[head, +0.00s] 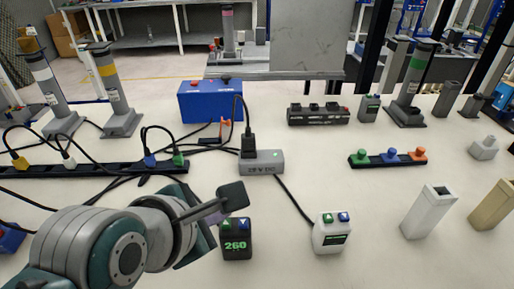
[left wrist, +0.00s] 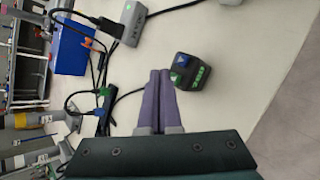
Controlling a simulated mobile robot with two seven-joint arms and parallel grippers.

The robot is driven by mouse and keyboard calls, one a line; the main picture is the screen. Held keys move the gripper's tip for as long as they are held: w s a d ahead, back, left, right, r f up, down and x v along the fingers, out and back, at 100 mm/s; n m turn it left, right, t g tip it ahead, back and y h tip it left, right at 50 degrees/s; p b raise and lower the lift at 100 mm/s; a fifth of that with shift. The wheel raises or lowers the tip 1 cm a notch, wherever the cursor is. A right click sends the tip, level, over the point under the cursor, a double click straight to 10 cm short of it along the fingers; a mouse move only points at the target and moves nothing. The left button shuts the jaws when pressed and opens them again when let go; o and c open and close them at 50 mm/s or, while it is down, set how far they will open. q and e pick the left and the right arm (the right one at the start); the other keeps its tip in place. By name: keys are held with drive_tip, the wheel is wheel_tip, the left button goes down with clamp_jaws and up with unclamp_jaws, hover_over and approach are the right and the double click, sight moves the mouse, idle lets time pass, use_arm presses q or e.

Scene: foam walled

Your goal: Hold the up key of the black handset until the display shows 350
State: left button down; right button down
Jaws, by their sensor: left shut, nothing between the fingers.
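The black handset (head: 236,245) stands on the pale table at the lower middle of the head view. Its display shows 260 in green. On top it has a green key (head: 226,225) with an arrow at the left and a blue key (head: 243,224) at the right. The handset also shows in the left wrist view (left wrist: 196,85), with the green key nearest my fingers. My left gripper (left wrist: 160,72) is shut and empty, its purple fingertips beside the handset's green-key side. I cannot tell whether they touch it. My right gripper is in neither view.
A white handset (head: 331,238) with similar keys stands to the right. A grey box (head: 262,162) with a plugged cable lies behind. A black power strip (head: 90,170) with cables is at left, a blue box (head: 210,103) farther back. Table between the handsets is mostly clear.

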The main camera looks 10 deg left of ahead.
use_arm(q)
drive_tip(key=shift+f, duration=0.1)
idle(0.3)
drive_tip(key=shift+f, duration=0.35)
drive_tip(key=shift+f+b, duration=0.4)
drive_tip(key=shift+f, duration=0.1)
idle(0.6)
idle(1.1)
drive_tip(key=shift+r+p, duration=0.95)
drive_tip(key=shift+p, duration=0.2)
